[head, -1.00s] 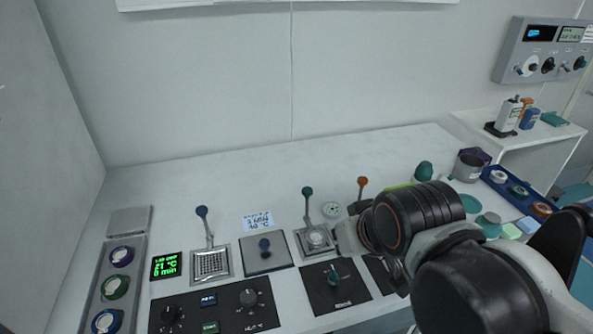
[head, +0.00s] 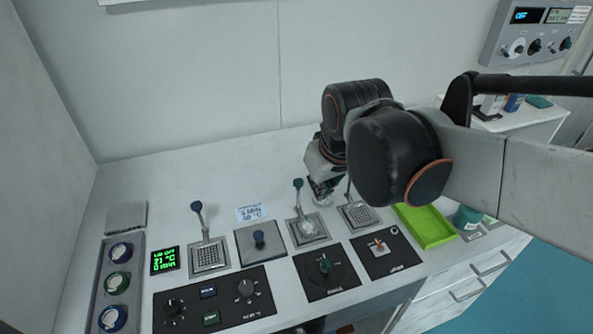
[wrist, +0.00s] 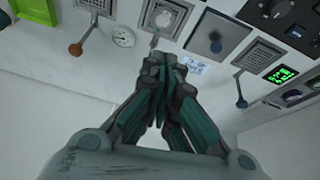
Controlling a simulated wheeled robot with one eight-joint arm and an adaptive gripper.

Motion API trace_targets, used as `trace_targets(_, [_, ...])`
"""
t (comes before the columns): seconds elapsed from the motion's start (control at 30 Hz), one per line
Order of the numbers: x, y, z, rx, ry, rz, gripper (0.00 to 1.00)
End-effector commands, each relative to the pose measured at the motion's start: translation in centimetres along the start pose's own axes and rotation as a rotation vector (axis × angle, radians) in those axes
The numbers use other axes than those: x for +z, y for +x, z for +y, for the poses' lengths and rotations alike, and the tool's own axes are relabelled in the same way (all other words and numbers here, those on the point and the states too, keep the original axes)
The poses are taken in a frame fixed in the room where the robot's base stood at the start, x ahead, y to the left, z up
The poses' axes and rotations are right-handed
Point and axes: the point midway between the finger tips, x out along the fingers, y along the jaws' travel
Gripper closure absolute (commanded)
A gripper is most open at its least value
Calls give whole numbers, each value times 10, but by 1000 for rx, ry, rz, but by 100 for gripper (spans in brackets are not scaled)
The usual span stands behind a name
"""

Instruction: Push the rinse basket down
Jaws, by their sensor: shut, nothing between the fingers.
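Three square wells with lever handles are set in the white bench. The middle basket (head: 308,231), with a clear round thing in it, has a green-knobbed lever (head: 298,184) standing up. The left mesh basket (head: 208,257) has a blue-knobbed lever (head: 196,207). The right mesh basket (head: 359,215) has an orange-knobbed lever (wrist: 75,49). I cannot read which is the rinse basket. My gripper (head: 322,198) is shut and empty just right of the green knob. In the wrist view its fingertips (wrist: 161,60) cover the green lever's knob end; contact cannot be told.
A plate with a blue knob (head: 258,240) lies between the left and middle baskets. Dial panels (head: 326,269) line the front edge. A bright green tray (head: 426,226) stands to the right. A round gauge (wrist: 123,37) is beside the middle lever. The bench behind the levers is clear.

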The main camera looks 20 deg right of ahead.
Motion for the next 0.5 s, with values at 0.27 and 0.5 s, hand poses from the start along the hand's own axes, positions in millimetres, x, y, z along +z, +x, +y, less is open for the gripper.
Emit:
trace_targets(0.27, [-66, 4, 8, -18, -89, -164, 100])
trace_targets(0.5, [-108, 29, 13, -43, -165, -306, 100])
